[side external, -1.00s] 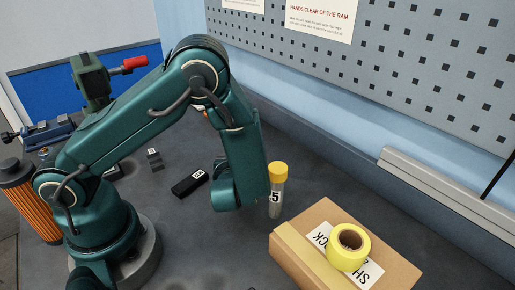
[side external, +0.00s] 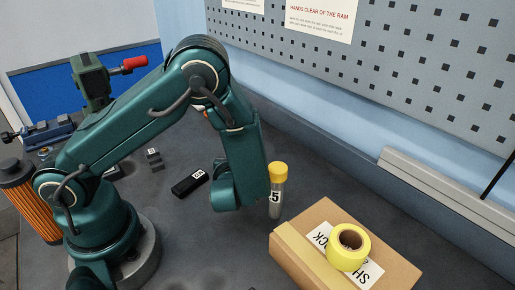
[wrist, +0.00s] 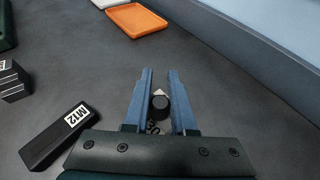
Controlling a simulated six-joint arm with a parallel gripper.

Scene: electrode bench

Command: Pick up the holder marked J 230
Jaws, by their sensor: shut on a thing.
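My gripper (wrist: 158,95) shows in the wrist view with its two blue fingers on either side of a black round-ended holder (wrist: 160,107). The fingers are shut on it. A light, pointed tip shows at the holder's far end. Part of a pale label below it seems to read "30"; the rest is hidden by the gripper body. In the side external view my arm hides the fingers and this holder.
A black block marked M12 (wrist: 57,135) lies to the left. An orange tray (wrist: 136,20) is at the back. In the side external view a yellow-capped tube (side external: 277,190) stands right of my arm, near a cardboard box (side external: 312,225) bearing yellow tape (side external: 362,257).

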